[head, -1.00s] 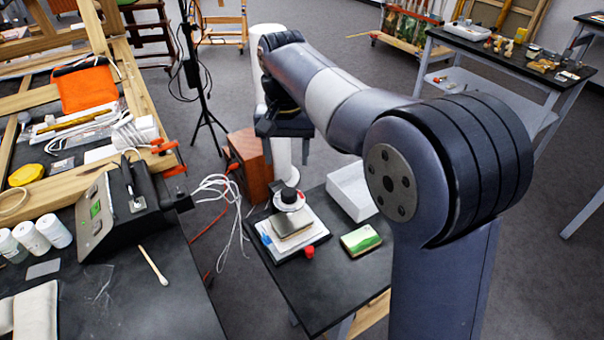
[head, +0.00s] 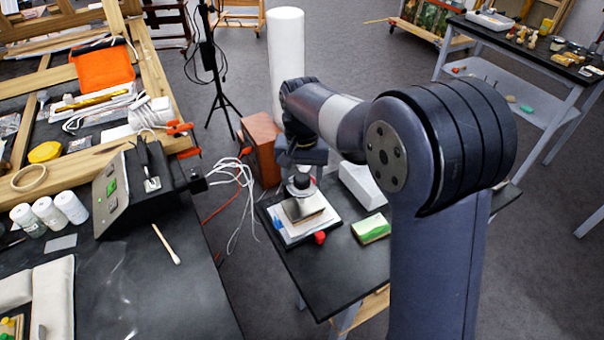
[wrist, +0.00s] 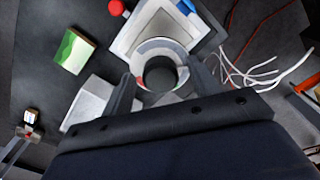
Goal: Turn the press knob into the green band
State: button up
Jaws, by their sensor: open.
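The press knob (head: 301,182) is a dark round cap on top of the small press on the low black table. In the wrist view the knob (wrist: 160,73) sits inside a pale dial ring (wrist: 157,48). A green band (wrist: 183,75) shows on the ring's right side and a red mark on its left. My gripper (wrist: 161,76) is open, with one finger on each side of the knob in the picture. In the head view my gripper (head: 303,165) is just above the knob. I cannot tell whether the fingertips reach down around it.
A red knob (head: 320,237) is at the press board's edge. White cables (head: 238,180) hang left of the table. The table's front is clear.

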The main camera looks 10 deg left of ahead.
jog(key=c, duration=1)
jog(key=m+p, duration=0.1)
jog(key=m, duration=0.2)
jog(key=shift+r+m, duration=0.1)
jog(key=shift+m, duration=0.2)
jog(key=m, duration=0.3)
jog(key=shift+m+p, duration=0.3)
jog(key=shift+p, duration=0.1)
jog(key=m, duration=0.4)
jog(key=shift+w+m+p, duration=0.1)
jog(key=shift+m+p, duration=0.2)
jog(key=shift+m, duration=1.8)
